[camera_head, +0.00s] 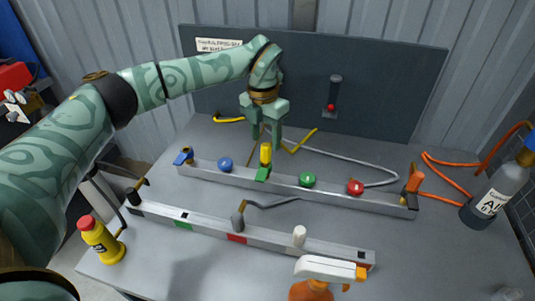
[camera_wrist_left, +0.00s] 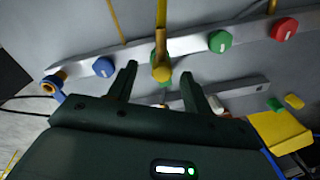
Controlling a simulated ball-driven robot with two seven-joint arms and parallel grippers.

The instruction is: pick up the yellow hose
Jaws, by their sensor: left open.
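The yellow hose has a thick yellow end (camera_head: 266,154) standing upright at a green block (camera_head: 263,174) on the rear grey rail. In the left wrist view the yellow end (camera_wrist_left: 160,62) shows with a thin yellow length running up from it. My left gripper (camera_head: 266,138) is open and points down, just above and behind the yellow end. In the left wrist view its two fingers (camera_wrist_left: 159,72) appear on either side of the yellow end, with gaps; I cannot tell the depth between them. Part of the hose is hidden behind the gripper.
The rear rail (camera_head: 335,193) carries blue (camera_head: 225,164), green (camera_head: 307,179) and red (camera_head: 355,187) knobs. A front rail (camera_head: 200,225) lies nearer. A yellow bottle (camera_head: 101,241), a spray bottle (camera_head: 325,270) and a grey cylinder (camera_head: 497,190) stand around. A dark panel (camera_head: 370,80) rises behind.

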